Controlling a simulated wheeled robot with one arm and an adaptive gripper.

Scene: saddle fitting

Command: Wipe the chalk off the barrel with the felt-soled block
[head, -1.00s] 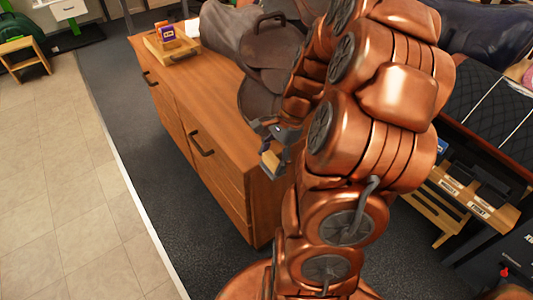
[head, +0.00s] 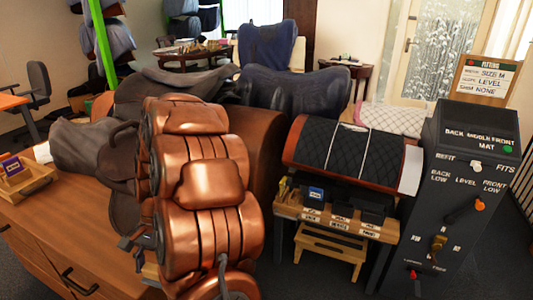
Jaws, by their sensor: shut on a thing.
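The barrel (head: 383,158) lies on its stand right of centre, a rounded form under a dark quilted cover, with a reddish-brown lower edge. Thin white lines cross the cover; I cannot tell whether they are chalk or stitching. My gripper (head: 138,246) shows at the lower left of my copper arm, partly hidden by it. It is shut on the felt-soled block (head: 150,271), of which only a small tan part shows. The gripper is beside the wooden cabinet, well left of the barrel and apart from it. The block's sole is hidden.
A wooden cabinet (head: 60,232) with a small tray (head: 25,184) and saddles fills the left. A shelf with labelled bins (head: 340,222) and a step stool (head: 330,247) sit below the barrel. A dark control cabinet (head: 465,160) with knobs stands close on its right.

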